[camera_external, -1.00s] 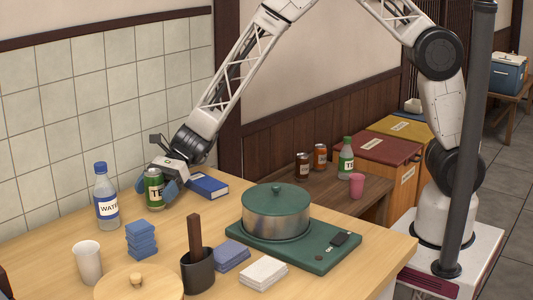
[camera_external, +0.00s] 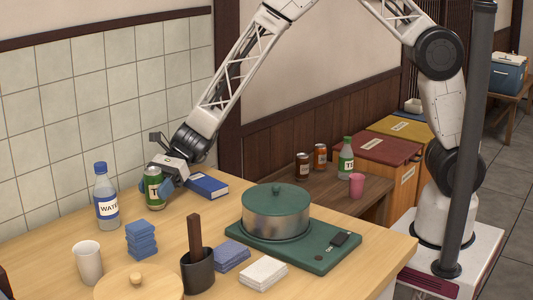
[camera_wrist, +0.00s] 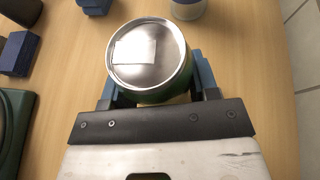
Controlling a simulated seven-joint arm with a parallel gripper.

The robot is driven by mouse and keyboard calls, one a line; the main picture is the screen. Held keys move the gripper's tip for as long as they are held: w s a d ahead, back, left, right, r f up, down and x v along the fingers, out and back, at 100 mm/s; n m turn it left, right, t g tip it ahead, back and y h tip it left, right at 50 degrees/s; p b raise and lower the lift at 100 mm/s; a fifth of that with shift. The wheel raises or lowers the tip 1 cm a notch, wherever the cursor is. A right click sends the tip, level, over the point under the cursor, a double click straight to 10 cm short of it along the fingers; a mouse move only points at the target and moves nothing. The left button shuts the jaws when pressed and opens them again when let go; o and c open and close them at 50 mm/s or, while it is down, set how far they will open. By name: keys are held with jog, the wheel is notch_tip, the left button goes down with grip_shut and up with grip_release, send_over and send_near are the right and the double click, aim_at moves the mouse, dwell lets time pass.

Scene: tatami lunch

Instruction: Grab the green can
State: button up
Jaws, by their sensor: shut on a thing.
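The green can (camera_external: 153,188) with a white label stands upright at the far left part of the wooden table. In the wrist view its silver top (camera_wrist: 148,58) faces the camera, with a pale rectangular patch on it. My gripper (camera_external: 160,190) is around the can, one blue finger on each side. In the wrist view the fingers (camera_wrist: 155,88) close on the can's sides. Whether the can's base touches the table is hard to tell.
A water bottle (camera_external: 107,200) stands close left of the can, and a blue book (camera_external: 207,186) lies to its right. Blue sponges (camera_external: 141,238), a white cup (camera_external: 88,262) and a dark holder (camera_external: 198,270) are nearer the front. A pot (camera_external: 276,218) sits on a green cooker (camera_external: 318,254).

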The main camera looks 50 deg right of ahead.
aim_at(154, 176)
jog(key=shift+r, duration=0.65)
notch_tip(154, 176, up, 2)
jog(key=shift+r, duration=0.1)
jog(key=s+d+r, duration=0.1)
jog(key=s+d, duration=1)
jog(key=shift+d, duration=0.2)
